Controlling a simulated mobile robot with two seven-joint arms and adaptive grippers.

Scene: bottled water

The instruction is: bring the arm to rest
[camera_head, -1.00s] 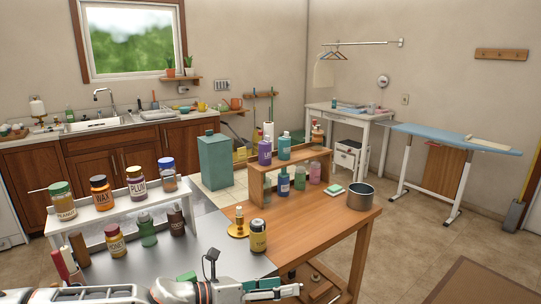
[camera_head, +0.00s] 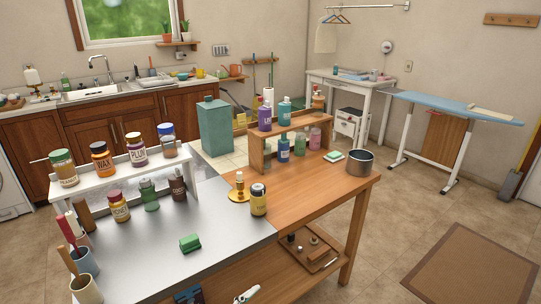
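Neither of my grippers is in the camera_head view, so their state is hidden. A small white piece (camera_head: 247,294) shows at the bottom edge, beside the table; I cannot tell what it belongs to. The steel table top (camera_head: 215,240) is clear of any arm. A green sponge or brush (camera_head: 190,243) lies on it.
A white riser (camera_head: 115,175) holds several jars, with more bottles below. Cups (camera_head: 87,290) with handled tools stand front left. A yellow jar (camera_head: 258,199), a brass candlestick (camera_head: 239,188), a wooden shelf with bottles (camera_head: 258,157) and a metal pot (camera_head: 359,162) occupy the wooden top.

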